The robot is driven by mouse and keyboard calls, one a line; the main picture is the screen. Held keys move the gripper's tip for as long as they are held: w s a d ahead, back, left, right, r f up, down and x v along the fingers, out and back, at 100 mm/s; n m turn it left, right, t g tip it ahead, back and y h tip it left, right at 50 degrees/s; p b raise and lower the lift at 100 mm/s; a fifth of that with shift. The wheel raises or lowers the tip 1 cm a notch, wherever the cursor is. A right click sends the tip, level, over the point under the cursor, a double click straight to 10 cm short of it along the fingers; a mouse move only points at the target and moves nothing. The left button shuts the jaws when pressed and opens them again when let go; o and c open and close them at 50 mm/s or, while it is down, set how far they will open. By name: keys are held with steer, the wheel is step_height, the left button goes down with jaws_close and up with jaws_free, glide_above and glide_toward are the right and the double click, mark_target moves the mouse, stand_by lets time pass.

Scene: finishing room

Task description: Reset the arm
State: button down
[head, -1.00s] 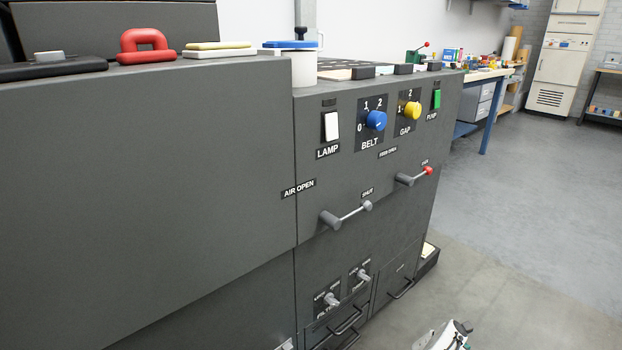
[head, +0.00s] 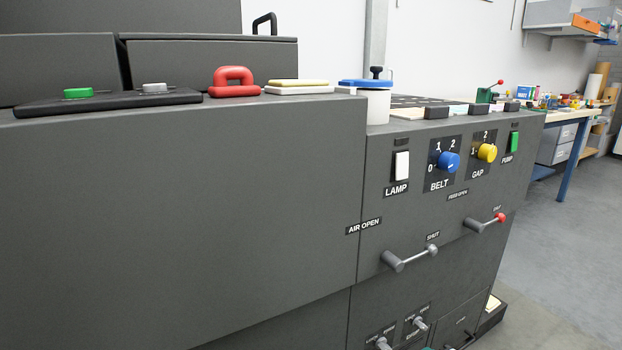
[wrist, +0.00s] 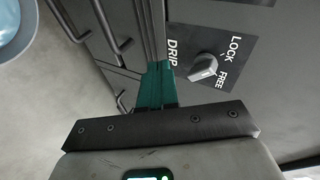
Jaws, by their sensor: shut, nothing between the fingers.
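My gripper (wrist: 157,85) shows in the wrist view, its green fingers together with nothing between them. It is close in front of the dark grey machine front, just left of the DRIP knob (wrist: 203,67). The knob is grey and sits on a black plate marked LOCK and FREE. I cannot tell whether the fingers touch the front. In the head view the arm is almost wholly out of the picture.
The grey machine (head: 200,220) fills most of the head view. Its front carries a white LAMP switch (head: 402,165), a blue BELT knob (head: 448,162), a yellow GAP knob (head: 487,152) and protruding levers (head: 410,258). Free floor (head: 560,260) lies to the right.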

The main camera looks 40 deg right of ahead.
steer(key=w+a+n+g+y, duration=0.2)
steer(key=a+n+y, duration=0.3)
steer(key=a+n, duration=0.7)
steer(key=s+a+r+n+g, duration=0.2)
steer(key=s+a+n+g, duration=0.3)
steer(key=a, duration=0.7)
steer(key=s+a+r+n+g, duration=0.25)
steer(key=s+a+n, duration=0.25)
steer(key=s+a, duration=0.5)
step_height(320, 180, up, 33)
steer(key=w+a+p, duration=0.1)
steer(key=w+p, duration=0.1)
steer(key=p, duration=3.2)
steer(key=shift+w+a+r+m+y, duration=0.15)
steer(key=shift+w+a+m+y, duration=0.15)
steer(key=shift+y, duration=0.1)
